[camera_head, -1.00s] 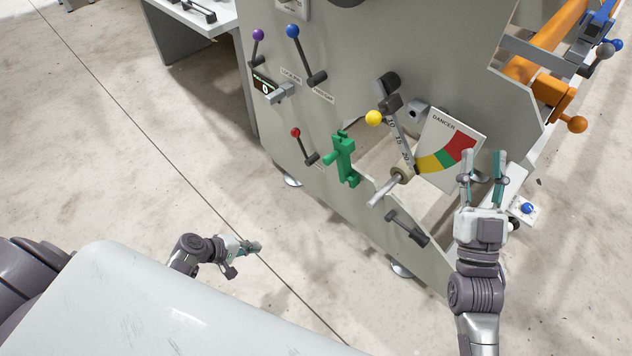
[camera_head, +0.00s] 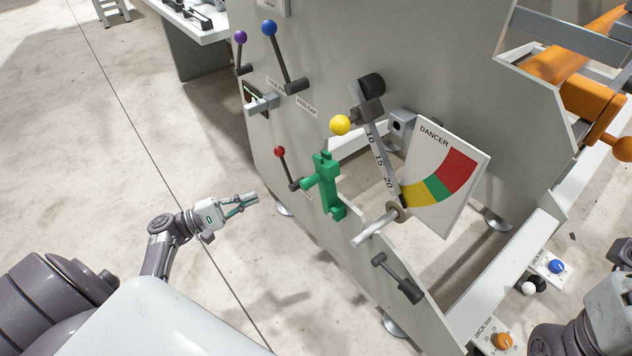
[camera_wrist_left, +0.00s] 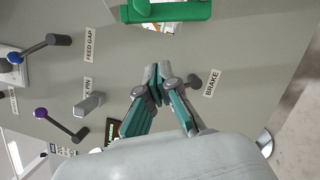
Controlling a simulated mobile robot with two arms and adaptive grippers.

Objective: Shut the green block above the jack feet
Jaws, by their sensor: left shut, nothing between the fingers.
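The green block (camera_head: 327,190) is mounted on the grey side panel, with a stub sticking out to its left. Its lower part is beside an opening in the panel. Grey round jack feet stand on the floor below the panel, one at the front (camera_head: 395,326) and one at the left (camera_head: 284,209). My left gripper (camera_head: 256,198) is shut and empty, left of and apart from the green block. In the left wrist view the green block (camera_wrist_left: 170,11) is at the top edge, beyond my fingertips. Only a part of my right arm shows at the lower right; its fingers are out of view.
A red-knobbed lever (camera_head: 280,152) stands left of the green block. A grey lever (camera_head: 400,280) sits below. Open floor lies left.

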